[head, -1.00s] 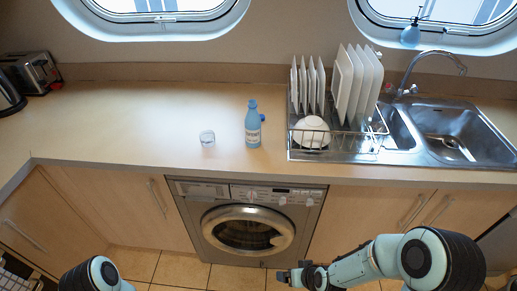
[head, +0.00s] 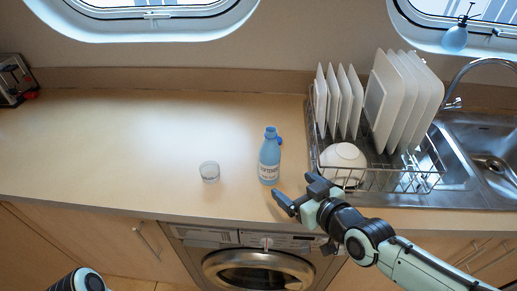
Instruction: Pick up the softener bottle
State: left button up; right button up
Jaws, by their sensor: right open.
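The softener bottle (head: 269,158) is blue with a pale label and a blue cap. It stands upright on the wooden counter, left of the dish rack. My right gripper (head: 298,191) is open and empty at the counter's front edge, just right of and in front of the bottle's base. A small gap seems to lie between them. My left arm shows only as a part at the bottom left, and its gripper is out of view.
A dish rack (head: 388,181) with plates and a white bowl (head: 343,161) is close on the right, beside the sink (head: 488,150). The counter (head: 110,140) is clear on the left. A washing machine (head: 258,269) is below.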

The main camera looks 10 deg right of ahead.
aim_at(275, 166)
jog(key=x, duration=0.8)
jog(key=shift+w+r, duration=0.1)
jog(key=shift+r, duration=0.1)
jog(key=shift+r+x, duration=0.15)
jog(key=shift+x, duration=1.2)
jog(key=shift+r+x, duration=0.15)
jog(key=shift+x, duration=1.2)
jog(key=shift+w+d, duration=0.1)
jog(key=shift+d, duration=0.15)
jog(key=shift+c, duration=0.3)
jog(key=shift+r, duration=0.1)
jog(key=c, duration=1.5)
jog(key=shift+o, duration=0.2)
jog(key=shift+r, duration=0.15)
